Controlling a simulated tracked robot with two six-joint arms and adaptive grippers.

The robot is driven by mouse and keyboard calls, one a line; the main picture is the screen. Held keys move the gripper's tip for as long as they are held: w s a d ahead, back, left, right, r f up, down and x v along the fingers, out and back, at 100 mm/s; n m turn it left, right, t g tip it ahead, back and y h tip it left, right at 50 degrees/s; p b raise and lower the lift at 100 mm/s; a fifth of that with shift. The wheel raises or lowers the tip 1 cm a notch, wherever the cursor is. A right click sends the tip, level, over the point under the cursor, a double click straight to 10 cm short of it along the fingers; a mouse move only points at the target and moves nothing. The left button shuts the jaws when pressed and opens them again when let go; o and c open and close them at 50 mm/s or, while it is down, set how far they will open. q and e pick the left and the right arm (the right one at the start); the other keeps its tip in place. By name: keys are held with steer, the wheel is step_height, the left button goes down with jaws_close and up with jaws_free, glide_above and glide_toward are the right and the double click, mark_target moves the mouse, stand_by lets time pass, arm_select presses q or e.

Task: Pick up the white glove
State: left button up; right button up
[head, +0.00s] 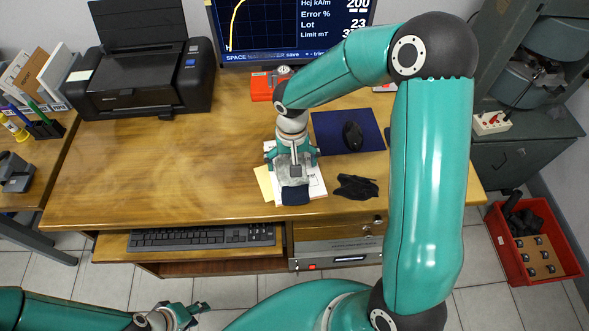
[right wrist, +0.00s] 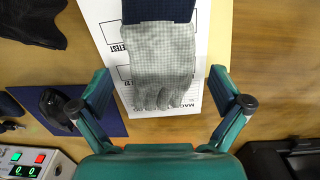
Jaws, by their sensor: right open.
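The white glove (right wrist: 158,68) lies flat on printed white paper, its dark navy cuff at the top and its fingers toward my right gripper in the right wrist view. In the head view its dark cuff (head: 295,196) shows at the desk's front; much of the rest is behind my right gripper (head: 292,158). My right gripper is open above the glove, one finger on each side in the right wrist view (right wrist: 160,76); nothing is between the fingers at their height that I can make out. My left gripper (head: 192,313) is low at the bottom of the head view, away from the desk; its opening is unclear.
A black glove (head: 356,187) lies right of the paper. A mouse (head: 352,136) rests on a blue mat (head: 328,122). A printer (head: 145,85) and monitor stand behind. A keyboard (head: 200,237) is on the lower shelf. A red crate (head: 505,255) is on the floor. The desk's left is clear.

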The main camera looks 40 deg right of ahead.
step_height(320, 180, down, 3)
steer(key=shift+r, duration=0.15)
steer(key=c, duration=1)
steer(key=shift+r, duration=0.15)
